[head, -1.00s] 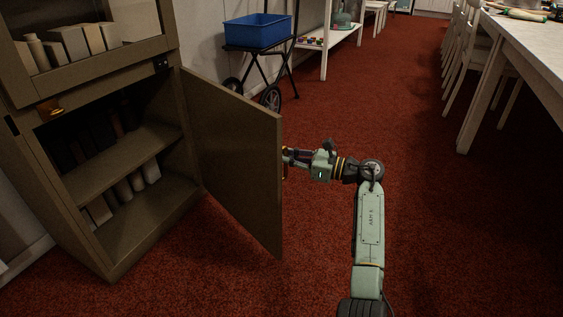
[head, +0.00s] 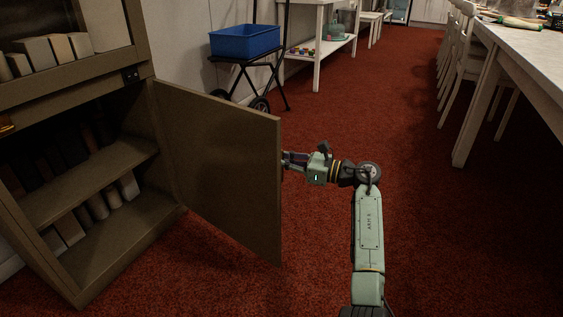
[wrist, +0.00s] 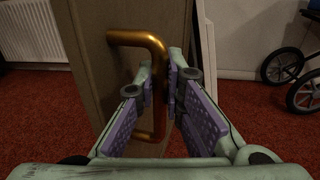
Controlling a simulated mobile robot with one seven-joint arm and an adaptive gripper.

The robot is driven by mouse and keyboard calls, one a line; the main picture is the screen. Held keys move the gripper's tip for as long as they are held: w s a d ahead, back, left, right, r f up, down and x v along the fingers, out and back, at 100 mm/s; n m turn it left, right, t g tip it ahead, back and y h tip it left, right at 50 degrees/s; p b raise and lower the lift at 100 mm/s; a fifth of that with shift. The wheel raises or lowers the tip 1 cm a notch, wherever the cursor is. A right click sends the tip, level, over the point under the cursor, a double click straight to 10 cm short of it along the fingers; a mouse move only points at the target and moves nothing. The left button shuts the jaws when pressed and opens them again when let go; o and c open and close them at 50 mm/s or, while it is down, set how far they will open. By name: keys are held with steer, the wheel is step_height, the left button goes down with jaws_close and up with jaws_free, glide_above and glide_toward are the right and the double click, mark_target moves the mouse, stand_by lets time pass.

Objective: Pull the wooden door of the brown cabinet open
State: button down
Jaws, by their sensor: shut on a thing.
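The brown cabinet (head: 140,68) stands at the left in the head view, its lower compartment showing shelves. Its wooden door (head: 225,165) stands wide open, swung out toward the middle of the picture. In the wrist view the door (wrist: 95,80) carries a brass handle (wrist: 137,39). My gripper (wrist: 166,92) is shut on the handle's upright bar, with a finger on each side of it. In the head view the door's free edge hides the fingertips and the handle.
Several books (head: 62,48) stand on the cabinet shelves. A blue bin (head: 245,42) sits on a wheeled cart behind the door. A white table (head: 520,55) and chairs line the right. Red carpet (head: 430,220) lies clear on the right side of my arm.

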stand_by(0.3)
steer(key=c, duration=1.7)
jaws_free()
steer(key=v, duration=1.2)
